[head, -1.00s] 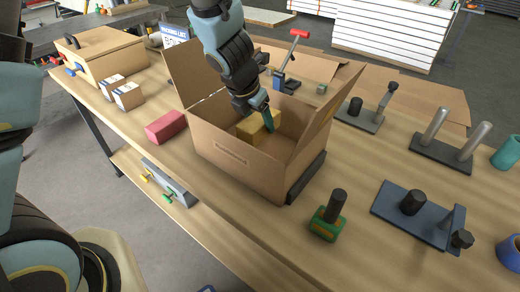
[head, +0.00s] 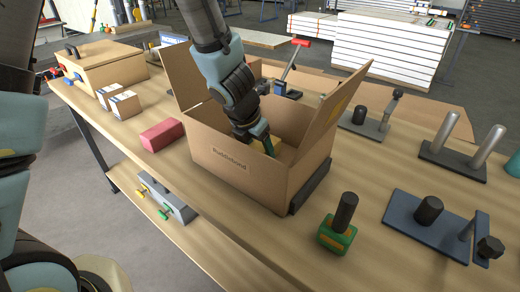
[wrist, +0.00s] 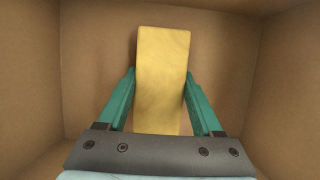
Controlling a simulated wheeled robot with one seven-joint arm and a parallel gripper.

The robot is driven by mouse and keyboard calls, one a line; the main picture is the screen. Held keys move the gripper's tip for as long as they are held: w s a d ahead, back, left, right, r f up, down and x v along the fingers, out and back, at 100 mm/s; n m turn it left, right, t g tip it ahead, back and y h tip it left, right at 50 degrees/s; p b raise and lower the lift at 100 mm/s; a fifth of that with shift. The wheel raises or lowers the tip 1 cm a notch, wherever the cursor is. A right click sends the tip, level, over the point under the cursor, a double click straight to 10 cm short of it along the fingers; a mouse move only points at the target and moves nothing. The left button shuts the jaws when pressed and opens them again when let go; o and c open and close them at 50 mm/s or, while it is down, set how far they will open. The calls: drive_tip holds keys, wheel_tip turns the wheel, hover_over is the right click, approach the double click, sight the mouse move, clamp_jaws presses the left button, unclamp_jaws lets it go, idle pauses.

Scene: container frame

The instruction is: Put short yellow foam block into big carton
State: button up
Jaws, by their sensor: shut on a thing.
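The big carton (head: 235,168) stands open on the workbench with its flaps up. My gripper (head: 268,142) reaches down inside it. In the wrist view my gripper (wrist: 160,90) has its two green fingers on either side of the short yellow foam block (wrist: 162,65) and is shut on it. Carton walls surround the block there. In the head view only a little of the yellow block (head: 276,152) shows past the fingers, and the carton's front wall hides the rest. I cannot tell whether the block touches the carton floor.
A red block (head: 161,135) lies left of the carton. Two small cartons (head: 125,105) and a wooden box (head: 105,63) stand farther left. A green-based tool (head: 338,235) stands front right, with metal fixtures (head: 435,222) beyond. The carton's raised flaps flank my arm.

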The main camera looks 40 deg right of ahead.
drive_tip(key=o, duration=1.4)
drive_tip(key=shift+o, duration=0.2)
drive_tip(key=p+v, duration=0.7)
drive_tip(key=v, duration=0.5)
drive_tip(key=shift+p, duration=0.3)
drive_tip(key=shift+a, duration=0.1)
